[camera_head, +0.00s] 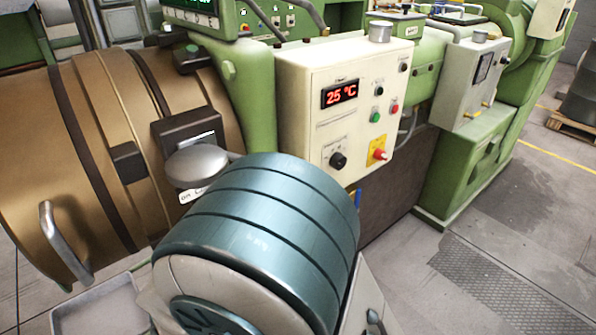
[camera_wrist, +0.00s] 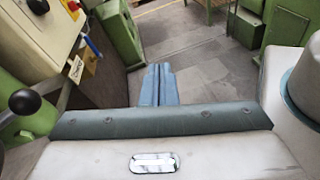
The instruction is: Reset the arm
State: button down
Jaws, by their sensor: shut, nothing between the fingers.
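My gripper (camera_wrist: 158,84) shows in the wrist view as two blue fingers side by side, pressed together with nothing between them. It points out over the grey floor and touches nothing that I can see. In the head view my arm's large teal and white joint fills the lower middle, and the gripper cannot be made out clearly there.
A cream control box (camera_head: 345,110) reading 25 °C stands on the green extruder behind my arm. A bronze barrel (camera_head: 100,150) with a handle is at left. A grey box (camera_head: 472,80) is at right. Open floor (camera_head: 520,240) lies at lower right.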

jog(key=d+r+m+g+y, duration=0.2)
jog(key=d+m+y, duration=0.4)
jog(key=m, duration=0.5)
jog(key=w+d+r+m+g+y, duration=0.1)
jog(key=d+r+m+y, duration=0.4)
jog(key=m, duration=0.6)
jog(key=d+g+y, duration=0.1)
jog(key=d+y, duration=0.1)
jog(key=d, duration=0.1)
jog(key=shift+d+r+g, duration=0.25)
jog(key=shift+d+g, duration=0.05)
jog(key=shift+d, duration=0.05)
jog(key=shift+w+a, duration=0.1)
